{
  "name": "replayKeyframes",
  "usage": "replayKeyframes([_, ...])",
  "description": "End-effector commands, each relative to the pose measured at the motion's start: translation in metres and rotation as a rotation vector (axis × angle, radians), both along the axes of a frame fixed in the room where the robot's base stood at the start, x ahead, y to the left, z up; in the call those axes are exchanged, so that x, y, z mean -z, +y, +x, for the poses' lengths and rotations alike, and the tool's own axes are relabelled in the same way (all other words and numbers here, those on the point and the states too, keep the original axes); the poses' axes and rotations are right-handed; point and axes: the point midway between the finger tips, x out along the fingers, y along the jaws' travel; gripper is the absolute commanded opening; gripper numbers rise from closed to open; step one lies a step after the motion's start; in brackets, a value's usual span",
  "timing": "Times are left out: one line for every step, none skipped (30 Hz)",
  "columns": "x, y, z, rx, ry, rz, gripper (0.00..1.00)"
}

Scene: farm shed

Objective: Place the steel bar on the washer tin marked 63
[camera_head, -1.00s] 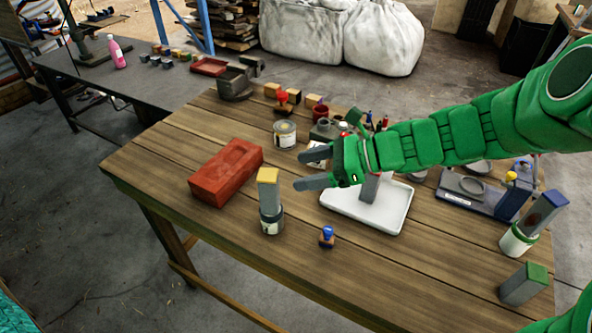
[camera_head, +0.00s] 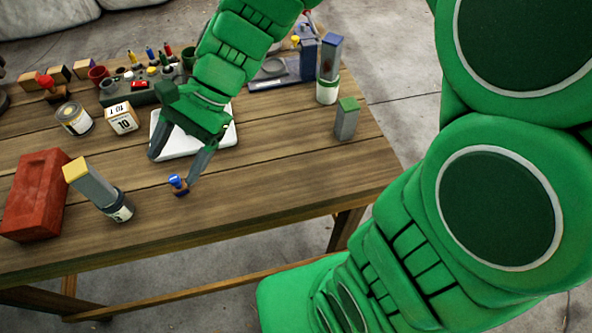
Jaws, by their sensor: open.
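A grey bar with a yellow top (camera_head: 92,185) stands on a small dark-banded tin (camera_head: 120,208) at the left. A grey bar with a blue top (camera_head: 329,58) stands on a green-banded white tin (camera_head: 326,92) at the back right. A grey bar with a green top (camera_head: 346,120) stands directly on the table. No number 63 is readable on any tin. The plain grey bar seen earlier on the tray is hidden now, behind my gripper.
A blue-handled stamp (camera_head: 178,185) sits by my gripper's right fingertip. A red brick (camera_head: 36,195) lies at the left. A paint can (camera_head: 74,119) and a block marked 10 (camera_head: 122,118) stand behind. The wooden table (camera_head: 270,185) is clear at front right.

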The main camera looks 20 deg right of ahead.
Motion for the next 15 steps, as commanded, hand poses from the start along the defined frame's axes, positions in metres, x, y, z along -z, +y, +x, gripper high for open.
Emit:
replayKeyframes([0.000, -0.014, -0.007, -0.031, -0.045, -0.022, 0.73])
replayKeyframes([0.001, -0.022, -0.011, -0.055, -0.072, -0.038, 0.73])
replayKeyframes([0.003, -0.034, -0.016, -0.086, -0.107, -0.058, 0.73])
replayKeyframes([0.004, -0.042, -0.020, -0.109, -0.130, -0.073, 0.73])
replayKeyframes([0.005, -0.051, -0.024, -0.132, -0.153, -0.089, 0.73])
replayKeyframes([0.007, -0.062, -0.030, -0.162, -0.183, -0.111, 0.73])
replayKeyframes([0.007, -0.071, -0.034, -0.186, -0.207, -0.127, 0.73])
replayKeyframes([0.009, -0.080, -0.038, -0.209, -0.228, -0.144, 0.73])
replayKeyframes([0.010, -0.092, -0.043, -0.240, -0.254, -0.167, 0.73])
replayKeyframes([0.011, -0.101, -0.046, -0.263, -0.275, -0.185, 0.73])
replayKeyframes([0.011, -0.110, -0.050, -0.286, -0.295, -0.202, 0.73])
replayKeyframes([0.012, -0.122, -0.055, -0.316, -0.321, -0.227, 0.73])
replayKeyframes([0.012, -0.132, -0.058, -0.339, -0.338, -0.248, 0.73])
replayKeyframes([0.013, -0.141, -0.061, -0.363, -0.355, -0.265, 0.73])
replayKeyframes([0.013, -0.153, -0.066, -0.393, -0.375, -0.291, 0.73])
